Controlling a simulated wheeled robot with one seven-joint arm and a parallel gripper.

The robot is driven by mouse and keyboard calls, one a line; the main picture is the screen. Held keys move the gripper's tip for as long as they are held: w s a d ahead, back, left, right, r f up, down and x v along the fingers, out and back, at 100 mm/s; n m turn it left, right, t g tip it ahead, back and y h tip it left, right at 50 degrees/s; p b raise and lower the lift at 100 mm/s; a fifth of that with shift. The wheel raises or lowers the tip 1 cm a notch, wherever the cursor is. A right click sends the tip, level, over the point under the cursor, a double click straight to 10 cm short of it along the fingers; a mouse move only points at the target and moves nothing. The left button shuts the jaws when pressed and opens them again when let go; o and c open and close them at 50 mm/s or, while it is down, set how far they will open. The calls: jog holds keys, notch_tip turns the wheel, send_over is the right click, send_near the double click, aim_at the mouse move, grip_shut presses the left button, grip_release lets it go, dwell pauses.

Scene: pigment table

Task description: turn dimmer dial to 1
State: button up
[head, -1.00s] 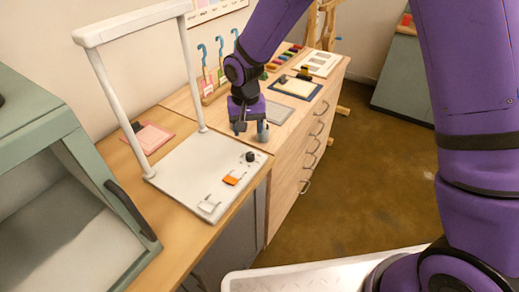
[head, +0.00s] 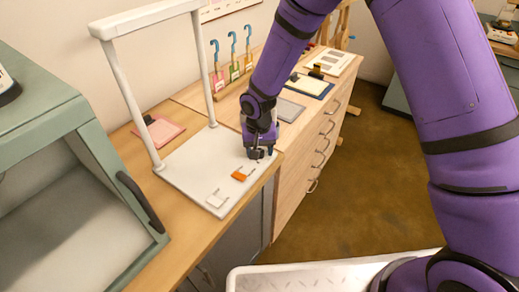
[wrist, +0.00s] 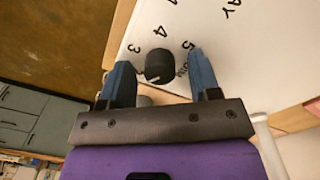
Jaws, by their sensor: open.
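The black dimmer dial (wrist: 158,66) sits on a white panel (wrist: 255,70) in the wrist view, with the printed numbers 3, 4 and 5 around its far side. My gripper (wrist: 160,62) is open, with one blue finger on each side of the dial. A gap shows between the dial and each finger, so I see no contact. In the head view my gripper (head: 261,154) is down at the right corner of the white panel (head: 185,160) and hides most of the dial. The dial's setting is too small to read surely.
A white frame (head: 131,95) stands over the panel. A green cabinet (head: 60,130) is at left. A pink pad (head: 160,131) lies behind the panel.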

jog(key=c, duration=0.9)
jog(key=shift+c, duration=0.2)
jog(key=n, duration=0.5)
jog(key=shift+n, duration=0.4)
jog(key=n, duration=0.6)
